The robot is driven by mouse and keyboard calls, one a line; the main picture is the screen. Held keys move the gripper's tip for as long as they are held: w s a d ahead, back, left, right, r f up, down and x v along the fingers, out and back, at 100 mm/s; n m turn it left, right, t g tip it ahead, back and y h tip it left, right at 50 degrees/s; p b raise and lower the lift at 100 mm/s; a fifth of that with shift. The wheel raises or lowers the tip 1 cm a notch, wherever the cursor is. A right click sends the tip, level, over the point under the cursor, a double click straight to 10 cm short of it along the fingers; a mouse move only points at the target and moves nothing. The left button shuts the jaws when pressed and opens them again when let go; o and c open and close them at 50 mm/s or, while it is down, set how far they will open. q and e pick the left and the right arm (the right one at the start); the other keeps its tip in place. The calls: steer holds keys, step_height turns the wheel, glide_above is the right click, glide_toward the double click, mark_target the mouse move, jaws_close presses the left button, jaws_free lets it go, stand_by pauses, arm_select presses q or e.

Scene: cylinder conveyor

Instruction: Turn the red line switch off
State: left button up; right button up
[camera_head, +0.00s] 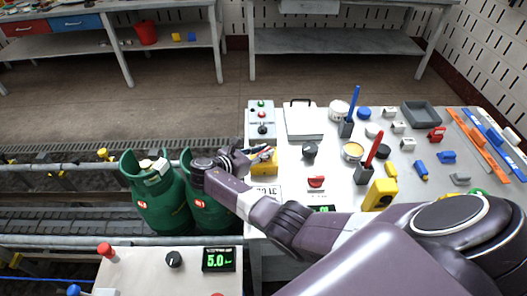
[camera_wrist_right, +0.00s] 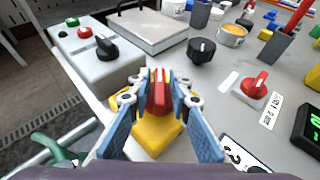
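The red switch handle (camera_wrist_right: 160,93) stands on a yellow base (camera_wrist_right: 153,135) at the near left edge of the worktop, upright in the wrist picture. My right gripper (camera_wrist_right: 160,88) has one finger on each side of the handle, close against it. My left gripper is in neither view.
A grey control box (camera_wrist_right: 85,55) with buttons and a black knob lies beyond the switch. Green gas cylinders (camera_head: 160,200) stand left of the worktop.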

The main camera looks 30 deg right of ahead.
steer(key=shift+o, duration=0.7)
steer(key=v, duration=1.2)
